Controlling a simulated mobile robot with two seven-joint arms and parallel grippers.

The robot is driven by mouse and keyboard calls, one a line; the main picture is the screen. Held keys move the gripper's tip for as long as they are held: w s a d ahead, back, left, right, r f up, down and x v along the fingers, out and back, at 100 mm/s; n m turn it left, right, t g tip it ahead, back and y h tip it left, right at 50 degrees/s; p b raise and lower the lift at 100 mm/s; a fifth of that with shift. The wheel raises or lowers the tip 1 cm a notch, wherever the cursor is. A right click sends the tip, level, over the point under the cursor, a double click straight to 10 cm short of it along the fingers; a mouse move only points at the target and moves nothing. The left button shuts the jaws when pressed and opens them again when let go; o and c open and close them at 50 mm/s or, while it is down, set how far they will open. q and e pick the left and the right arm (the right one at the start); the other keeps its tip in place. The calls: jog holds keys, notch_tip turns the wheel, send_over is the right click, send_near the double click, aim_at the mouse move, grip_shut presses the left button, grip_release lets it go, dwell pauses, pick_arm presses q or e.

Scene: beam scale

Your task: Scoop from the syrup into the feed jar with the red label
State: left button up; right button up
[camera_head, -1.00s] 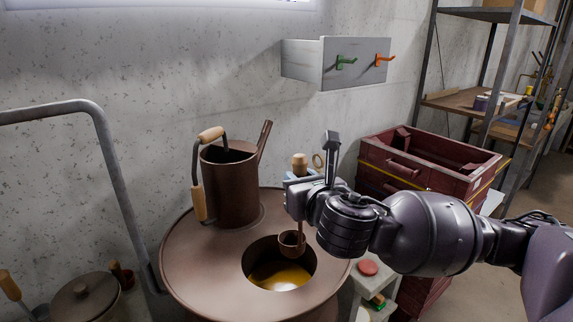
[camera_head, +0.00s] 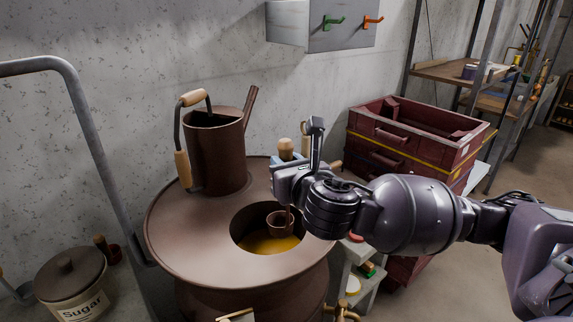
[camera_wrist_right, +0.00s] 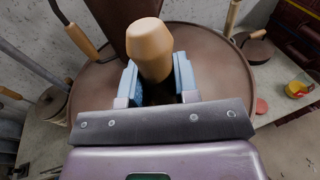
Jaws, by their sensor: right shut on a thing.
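My right gripper (camera_head: 288,166) is shut on the wooden handle of a ladle (camera_head: 280,223). The handle's rounded top stands up between the blue finger pads in the right wrist view (camera_wrist_right: 150,45). The ladle's small brown cup hangs inside the round opening of a brown drum (camera_head: 175,235). Golden syrup (camera_head: 262,243) shows in the opening, below and beside the cup. I cannot tell whether the cup touches the syrup or what it holds. My left gripper is not in view.
A brown can (camera_head: 216,155) with wooden grips stands on the drum top, left of my gripper. A sugar pot (camera_head: 70,275) is at lower left, beside a grey metal rail (camera_head: 90,150). Dark red crates (camera_head: 410,135) and a small pale shelf (camera_head: 362,285) stand on the right.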

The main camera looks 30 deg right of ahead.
notch_tip(320, 180, down, 3)
jog(key=shift+r+b, duration=0.15)
jog(key=shift+b, duration=0.9)
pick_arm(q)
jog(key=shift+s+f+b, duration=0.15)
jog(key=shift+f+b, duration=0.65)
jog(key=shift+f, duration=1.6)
pick_arm(e)
jog(key=shift+f, duration=2.15)
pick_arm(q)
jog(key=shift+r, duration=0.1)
pick_arm(e)
jog(key=shift+r, duration=0.1)
